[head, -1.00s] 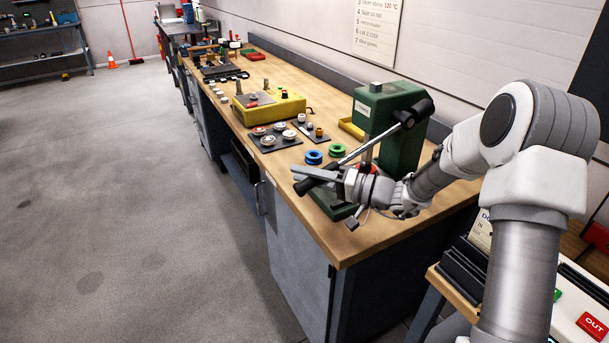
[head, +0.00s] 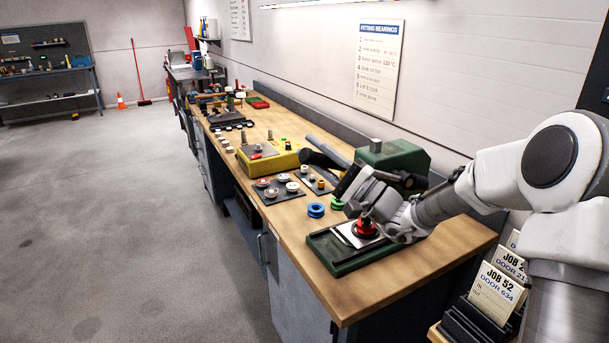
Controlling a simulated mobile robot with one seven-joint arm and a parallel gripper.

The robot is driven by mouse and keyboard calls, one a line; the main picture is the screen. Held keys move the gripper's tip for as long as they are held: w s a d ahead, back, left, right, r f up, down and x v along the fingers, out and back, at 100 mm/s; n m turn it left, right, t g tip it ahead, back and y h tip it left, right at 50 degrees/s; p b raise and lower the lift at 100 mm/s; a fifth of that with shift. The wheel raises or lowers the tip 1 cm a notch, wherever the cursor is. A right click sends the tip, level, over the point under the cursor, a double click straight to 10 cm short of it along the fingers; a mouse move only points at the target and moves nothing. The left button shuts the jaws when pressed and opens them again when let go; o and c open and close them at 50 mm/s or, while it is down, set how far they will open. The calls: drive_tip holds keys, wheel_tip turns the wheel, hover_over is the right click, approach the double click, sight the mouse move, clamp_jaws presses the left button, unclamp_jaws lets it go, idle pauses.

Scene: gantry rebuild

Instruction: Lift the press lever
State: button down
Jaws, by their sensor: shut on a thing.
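The green press stands near the front end of the bench, with its head (head: 395,155) at the back and its base plate (head: 345,262) in front. A red part (head: 365,228) sits above a pale metal plate on that base. My gripper (head: 335,162) is in front of the press head, shut on the black-handled press lever (head: 313,158). The lever's handle points up and to the left, well above the base. My gripper and wrist hide most of the lever's rod and part of the press column.
Blue (head: 316,210) and green (head: 337,203) rings lie left of the press. A tray of pale round parts (head: 278,190) and a yellow box (head: 268,162) stand farther back. Job cards (head: 497,290) stand at lower right. The bench's front corner is clear.

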drive_tip(key=w+d+r+m+t+h+p, duration=0.2)
drive_tip(key=w+d+r+m+t+p, duration=0.1)
drive_tip(key=d+r+m+t+p, duration=0.1)
drive_tip(key=w+d+r+m+t+h+p, duration=0.3)
drive_tip(key=d+r+m+t+p, duration=0.1)
drive_tip(key=d+r+m, duration=0.3)
drive_tip(key=shift+w+d+r+m+t+p, duration=0.25)
drive_tip(key=shift+r+m+t, duration=0.55)
drive_tip(key=shift+r+m, duration=0.4)
drive_tip(key=c, duration=0.6)
unclamp_jaws()
drive_tip(key=shift+d, duration=0.1)
drive_tip(key=shift+f, duration=0.1)
